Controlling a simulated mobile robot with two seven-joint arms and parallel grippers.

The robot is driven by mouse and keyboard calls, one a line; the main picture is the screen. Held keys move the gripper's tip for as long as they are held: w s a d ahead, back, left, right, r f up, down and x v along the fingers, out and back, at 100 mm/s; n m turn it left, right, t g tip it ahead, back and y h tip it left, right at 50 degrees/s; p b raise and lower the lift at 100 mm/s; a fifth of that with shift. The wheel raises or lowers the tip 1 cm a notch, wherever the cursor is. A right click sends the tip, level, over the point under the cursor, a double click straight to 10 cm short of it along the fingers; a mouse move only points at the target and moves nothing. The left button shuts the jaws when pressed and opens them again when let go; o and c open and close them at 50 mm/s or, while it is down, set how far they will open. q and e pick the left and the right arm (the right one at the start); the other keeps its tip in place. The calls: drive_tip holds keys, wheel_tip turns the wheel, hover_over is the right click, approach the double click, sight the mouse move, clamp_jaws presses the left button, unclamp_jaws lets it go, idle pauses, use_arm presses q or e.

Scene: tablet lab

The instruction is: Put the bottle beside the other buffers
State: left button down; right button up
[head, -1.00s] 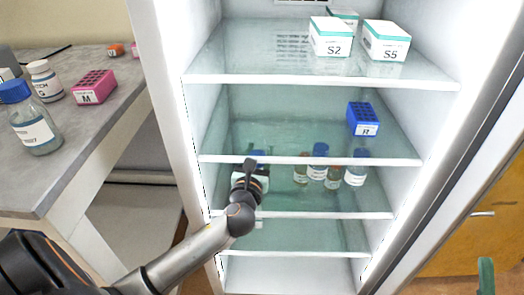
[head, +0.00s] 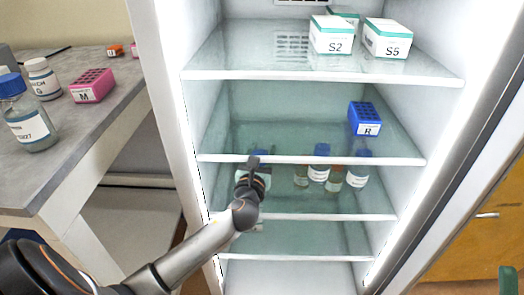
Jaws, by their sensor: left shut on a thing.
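My left gripper (head: 254,170) reaches into the open fridge at the third shelf level. It is shut on a bottle with a blue cap (head: 263,154), mostly hidden behind the gripper and the shelf edge above. Whether the bottle touches the shelf cannot be told. The other buffers stand to its right on the same shelf: a blue-capped bottle (head: 319,165), another blue-capped bottle (head: 357,170), and smaller brownish bottles (head: 335,177) beside and between them. A gap separates the held bottle from this group. My right gripper is not in view.
The shelf above (head: 310,160) holds a blue rack R (head: 365,118). Boxes S2 (head: 331,36) and S5 (head: 387,39) stand on the top shelf. A bench (head: 80,130) at left bears a large bottle (head: 27,117) and a pink rack M (head: 92,86).

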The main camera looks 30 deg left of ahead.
use_arm(q)
drive_tip(key=shift+c, duration=1.4)
unclamp_jaws()
drive_tip(key=shift+f, duration=0.5)
